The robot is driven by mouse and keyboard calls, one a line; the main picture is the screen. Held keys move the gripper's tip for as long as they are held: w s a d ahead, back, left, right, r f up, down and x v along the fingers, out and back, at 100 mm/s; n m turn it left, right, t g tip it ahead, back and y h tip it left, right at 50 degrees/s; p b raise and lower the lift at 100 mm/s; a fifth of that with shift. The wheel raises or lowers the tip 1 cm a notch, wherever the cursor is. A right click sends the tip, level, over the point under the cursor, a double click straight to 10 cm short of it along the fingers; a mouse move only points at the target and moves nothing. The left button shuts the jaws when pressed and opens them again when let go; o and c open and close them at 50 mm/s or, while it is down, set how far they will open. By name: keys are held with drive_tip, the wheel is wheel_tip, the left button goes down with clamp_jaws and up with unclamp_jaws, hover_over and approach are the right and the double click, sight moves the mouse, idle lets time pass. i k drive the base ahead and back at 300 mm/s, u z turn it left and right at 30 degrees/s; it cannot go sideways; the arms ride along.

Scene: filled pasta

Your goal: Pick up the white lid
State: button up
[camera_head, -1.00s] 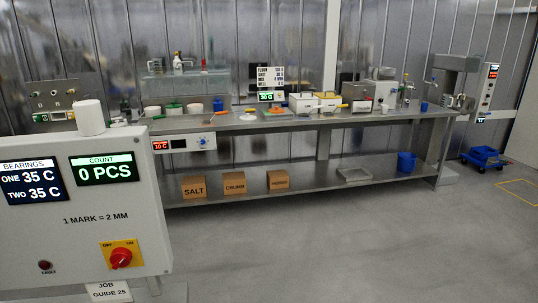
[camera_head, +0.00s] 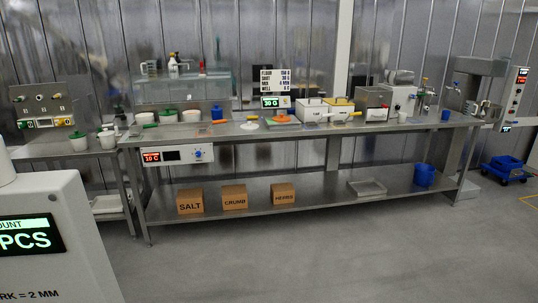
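No white lid can be made out for certain from this distance. A small pale disc (camera_head: 249,126) lies flat on the steel bench, left of an orange round piece (camera_head: 283,119). A white box-shaped container (camera_head: 312,112) stands right of the orange piece, with a similar one having a yellowish top (camera_head: 340,107) beside it. Which of these, if any, is or bears the white lid, I cannot tell. My gripper is not in view.
The long steel bench (camera_head: 240,133) runs along the back wall, with boxes (camera_head: 234,197) on its lower shelf. The floor in front (camera_head: 330,255) is clear.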

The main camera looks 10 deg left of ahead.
sight(250, 126)
drive_tip(key=u, duration=0.3)
drive_tip(key=i, duration=1.55)
drive_tip(key=u, duration=0.6)
drive_tip(key=i, duration=0.8)
drive_tip(key=u, duration=0.5)
drive_tip(key=i, duration=0.85)
drive_tip(key=u, duration=0.2)
